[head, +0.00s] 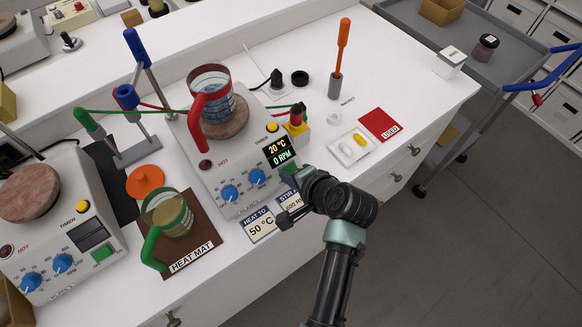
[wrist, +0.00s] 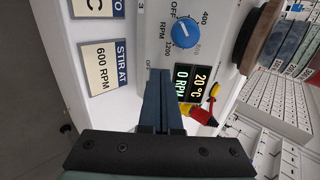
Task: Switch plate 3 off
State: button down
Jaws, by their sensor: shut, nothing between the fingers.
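The hot plate (head: 240,189) in the middle of the bench has two blue knobs and a lit display (head: 280,152) reading 20 °C and 0 RPM. A "3" shows on its front in the wrist view, where a blue knob (wrist: 185,33) and the lit display (wrist: 189,83) also appear. A bit of green, apparently its switch (head: 289,169), shows beside my gripper, mostly hidden. My gripper (head: 293,177) is shut and empty at the plate's front right corner. In the wrist view its fingertips (wrist: 158,76) are together against or just before the front panel; contact cannot be told.
A red-handled beaker (head: 213,100) stands on this plate. A green-handled beaker (head: 168,215) stands on the heat mat (head: 197,254). Another hot plate (head: 75,222) with a dark display is at left. Cards (head: 260,226) lie in front. A red-and-yellow item (head: 296,122) stands close behind.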

jog(key=shift+w+a+f, duration=0.1)
jog(key=shift+w+f, duration=0.05)
jog(key=shift+f, duration=0.05)
jog(key=shift+w+a+f, duration=0.1)
jog(key=shift+f, duration=0.1)
jog(key=p+v, duration=0.2)
jog(key=v, duration=0.1)
jog(key=shift+w+a+r+p, duration=0.1)
jog(key=shift+w+p, duration=0.05)
jog(key=shift+p, duration=0.15)
jog(key=v, duration=1.4)
